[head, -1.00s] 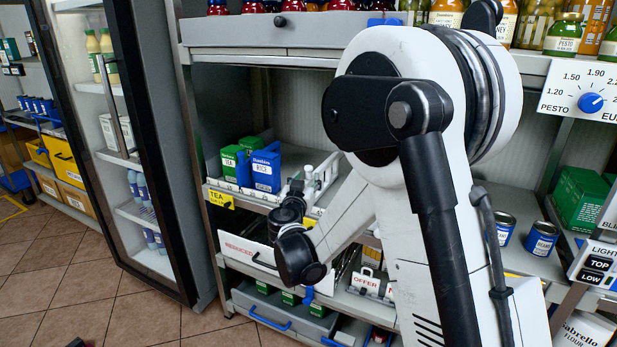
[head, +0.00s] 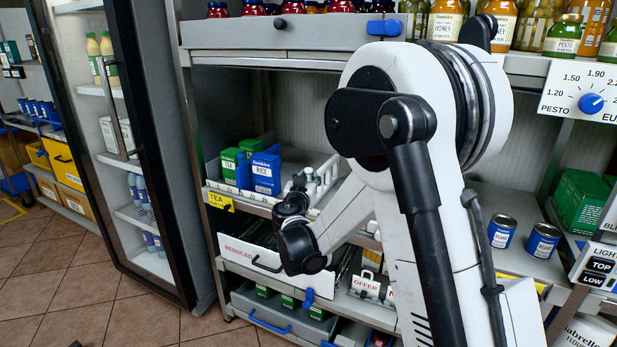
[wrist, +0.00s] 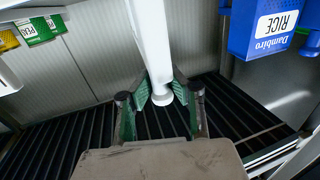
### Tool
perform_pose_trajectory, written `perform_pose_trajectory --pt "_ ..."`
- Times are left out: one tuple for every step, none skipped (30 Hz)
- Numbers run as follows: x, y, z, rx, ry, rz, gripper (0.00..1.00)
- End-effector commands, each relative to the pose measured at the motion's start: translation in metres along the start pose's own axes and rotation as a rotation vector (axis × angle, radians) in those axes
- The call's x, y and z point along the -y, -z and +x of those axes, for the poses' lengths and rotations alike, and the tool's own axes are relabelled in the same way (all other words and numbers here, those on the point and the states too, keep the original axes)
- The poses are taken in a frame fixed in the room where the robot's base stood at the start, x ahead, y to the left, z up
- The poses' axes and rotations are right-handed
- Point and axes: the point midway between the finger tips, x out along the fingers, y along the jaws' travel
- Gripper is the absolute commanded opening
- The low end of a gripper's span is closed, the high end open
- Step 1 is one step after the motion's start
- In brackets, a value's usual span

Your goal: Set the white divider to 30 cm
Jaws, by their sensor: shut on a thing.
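The white divider (wrist: 149,35) is a long white bar with a rounded end in the wrist view. My gripper (wrist: 162,98) is shut on it near that end, with green-lined fingers on both sides. In the head view my gripper (head: 312,184) is at the right part of the tea and rice shelf, partly hidden by my arm. A numbered scale strip (head: 243,192) runs along the shelf's front edge. The divider's reading on it is hidden or too small to tell. The blue rice box (head: 266,173) stands left of my gripper, apart from it.
Green tea boxes (head: 231,167) stand left of the rice box. Blue bean cans (head: 543,240) stand on the right. A drawer marked REDUCED (head: 248,255) lies below the shelf.

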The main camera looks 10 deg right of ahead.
Motion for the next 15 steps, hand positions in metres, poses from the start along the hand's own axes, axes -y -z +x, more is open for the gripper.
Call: perform_pose_trajectory --pt "0.000 0.000 0.000 0.000 0.000 0.000 0.00" --pt "0.000 0.000 0.000 0.000 0.000 0.000 0.00" --pt "0.000 0.000 0.000 0.000 0.000 0.000 0.00" --pt "0.000 0.000 0.000 0.000 0.000 0.000 0.00" --pt "0.000 0.000 0.000 0.000 0.000 0.000 0.00" --pt "0.001 0.000 0.000 0.000 0.000 0.000 0.00" --pt "0.003 0.000 0.001 0.000 0.001 0.000 0.00" --pt "0.005 0.000 0.001 0.000 0.001 0.000 0.00" --pt "0.011 -0.001 0.003 0.000 0.002 0.000 0.00" --pt "0.017 -0.001 0.005 0.000 0.001 0.000 0.00" --pt "0.023 -0.001 0.006 0.000 0.002 0.000 0.00" --pt "0.034 -0.001 0.009 0.000 0.003 0.000 0.00" --pt "0.042 -0.001 0.011 0.000 0.004 0.000 0.00" --pt "0.049 -0.001 0.013 0.000 0.003 0.000 0.00" --pt "0.059 -0.001 0.016 0.000 0.002 0.000 0.00"
